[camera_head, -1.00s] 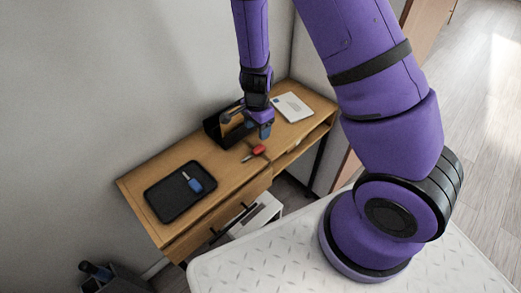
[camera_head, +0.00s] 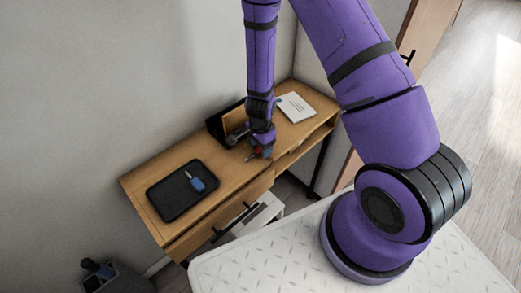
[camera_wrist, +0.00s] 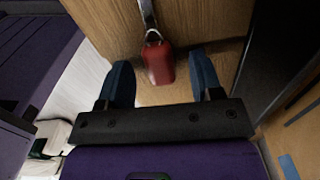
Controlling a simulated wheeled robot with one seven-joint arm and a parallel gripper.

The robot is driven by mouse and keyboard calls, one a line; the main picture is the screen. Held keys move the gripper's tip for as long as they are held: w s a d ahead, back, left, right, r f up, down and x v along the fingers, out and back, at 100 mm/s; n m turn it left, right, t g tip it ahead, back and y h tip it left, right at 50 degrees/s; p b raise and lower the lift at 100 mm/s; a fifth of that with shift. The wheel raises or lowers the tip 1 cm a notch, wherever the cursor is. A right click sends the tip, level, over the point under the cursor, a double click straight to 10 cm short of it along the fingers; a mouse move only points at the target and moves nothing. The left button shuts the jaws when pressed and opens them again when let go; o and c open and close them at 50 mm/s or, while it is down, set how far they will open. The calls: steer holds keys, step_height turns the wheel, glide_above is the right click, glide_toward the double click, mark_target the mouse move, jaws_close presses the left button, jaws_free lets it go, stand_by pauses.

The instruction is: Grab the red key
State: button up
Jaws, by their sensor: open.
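The red key has a red handle and a metal shaft. In the wrist view the red key (camera_wrist: 159,62) lies on the wooden desk, between and slightly beyond the fingertips of my gripper (camera_wrist: 163,75). The two dark blue fingers are apart, with a gap on each side of the red handle. In the head view my gripper (camera_head: 262,152) is low over the desk's front part, and only a little of the red key shows beside it.
The wooden desk (camera_head: 225,158) carries a black tray (camera_head: 168,203) with a blue-handled key (camera_head: 196,182), a dark open box (camera_head: 217,125) behind my gripper, and a white booklet (camera_head: 295,107) at the right. A wall runs close behind the desk.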

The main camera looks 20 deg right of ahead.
steer(key=shift+f, duration=0.25)
steer(key=shift+c, duration=0.2)
steer(key=c, duration=1)
steer(key=shift+r, duration=0.1)
